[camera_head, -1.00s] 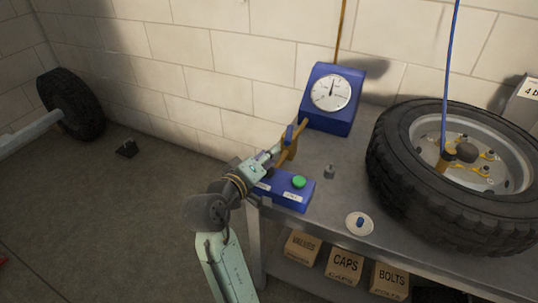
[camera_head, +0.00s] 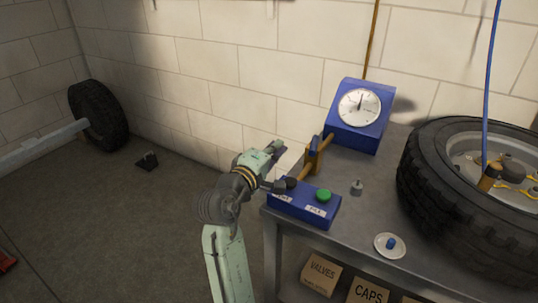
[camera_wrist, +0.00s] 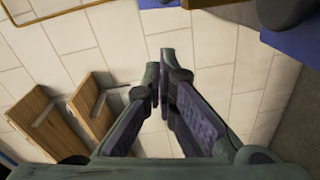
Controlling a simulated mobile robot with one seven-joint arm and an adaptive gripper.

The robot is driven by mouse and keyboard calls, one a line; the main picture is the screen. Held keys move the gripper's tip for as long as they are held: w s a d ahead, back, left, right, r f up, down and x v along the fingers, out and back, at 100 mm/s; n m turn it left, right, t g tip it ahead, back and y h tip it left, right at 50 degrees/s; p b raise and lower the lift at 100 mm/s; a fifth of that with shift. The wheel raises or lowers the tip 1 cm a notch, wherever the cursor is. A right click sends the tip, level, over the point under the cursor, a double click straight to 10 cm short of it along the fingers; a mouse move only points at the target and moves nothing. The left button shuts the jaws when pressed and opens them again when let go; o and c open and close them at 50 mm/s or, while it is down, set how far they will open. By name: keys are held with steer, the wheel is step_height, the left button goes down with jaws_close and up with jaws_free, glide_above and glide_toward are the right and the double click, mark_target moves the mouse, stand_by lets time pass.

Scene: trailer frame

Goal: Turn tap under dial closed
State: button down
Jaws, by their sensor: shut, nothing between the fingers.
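The dial (camera_head: 360,106) is a white round gauge on a blue box at the back of the bench. Below and left of it a brass pipe (camera_head: 304,172) runs out with a brown bracket (camera_head: 313,158) and a small blue tap handle (camera_head: 317,142). My gripper (camera_head: 276,149) is left of the tap, apart from it, over the bench's left edge. In the wrist view my gripper's fingers (camera_wrist: 163,88) are close together with nothing held. The handle's exact angle is too small to tell.
A blue button box (camera_head: 304,204) with a green button (camera_head: 324,195) sits at the bench's front left, close to my wrist. A large tyre (camera_head: 430,190) fills the right. A small grey knob (camera_head: 356,187) and a white dish (camera_head: 378,246) lie between.

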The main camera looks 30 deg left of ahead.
mark_target(314, 147)
steer(key=shift+w+d+f+p, duration=0.25)
steer(key=shift+w+d+p, duration=0.05)
steer(key=shift+w+d, duration=0.7)
steer(key=shift+w+d+f+p, duration=0.25)
steer(key=shift+w+d, duration=0.7)
steer(key=shift+w, duration=0.05)
